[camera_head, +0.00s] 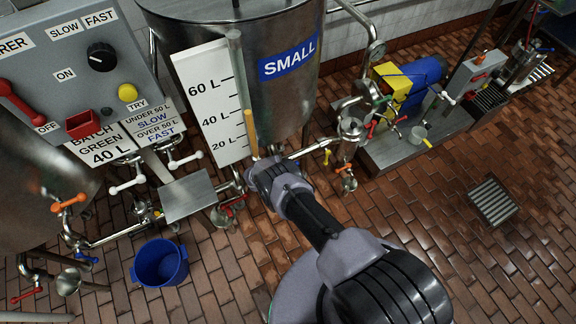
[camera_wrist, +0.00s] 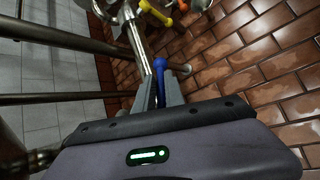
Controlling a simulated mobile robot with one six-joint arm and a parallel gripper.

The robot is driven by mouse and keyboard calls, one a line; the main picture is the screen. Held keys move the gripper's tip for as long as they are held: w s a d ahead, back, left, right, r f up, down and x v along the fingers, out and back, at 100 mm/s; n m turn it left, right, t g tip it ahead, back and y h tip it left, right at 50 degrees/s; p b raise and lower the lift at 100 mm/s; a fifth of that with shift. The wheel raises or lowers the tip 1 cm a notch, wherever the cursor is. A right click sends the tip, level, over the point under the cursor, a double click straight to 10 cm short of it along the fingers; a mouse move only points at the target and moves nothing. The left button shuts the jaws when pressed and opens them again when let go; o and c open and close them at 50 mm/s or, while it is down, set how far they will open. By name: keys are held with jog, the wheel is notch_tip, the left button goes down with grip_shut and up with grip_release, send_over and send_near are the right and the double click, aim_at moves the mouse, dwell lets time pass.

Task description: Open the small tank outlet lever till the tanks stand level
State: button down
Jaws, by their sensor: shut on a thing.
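The small tank (camera_head: 275,100) is a steel vessel with a blue SMALL sign, at the top middle of the head view. Its white scale board (camera_head: 208,105) carries a sight tube with yellow liquid (camera_head: 250,130) whose top is close to the 40 L mark. My gripper (camera_head: 262,172) is low at the tank's foot and hides the outlet there. In the wrist view my gripper (camera_wrist: 161,92) is shut on a blue lever handle (camera_wrist: 160,66), beside a steel pipe (camera_wrist: 138,45). The lever's valve body is hard to make out.
A control panel (camera_head: 75,65) and several white-handled valves stand at the left. A blue bucket (camera_head: 160,262) and a small steel platform (camera_head: 187,197) are left of my arm. A pump bench (camera_head: 415,135) stands right.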

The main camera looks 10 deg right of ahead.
jog(key=shift+w+a+r, duration=0.2)
jog(key=shift+w+r, duration=0.15)
jog(key=shift+w, duration=0.05)
jog(key=c, duration=1.7)
grip_release()
jog(key=shift+o, duration=1.2)
jog(key=shift+s+f, duration=0.1)
jog(key=shift+f, duration=0.05)
jog(key=p+v, duration=0.7)
jog(key=v, duration=0.5)
jog(key=shift+c, duration=0.2)
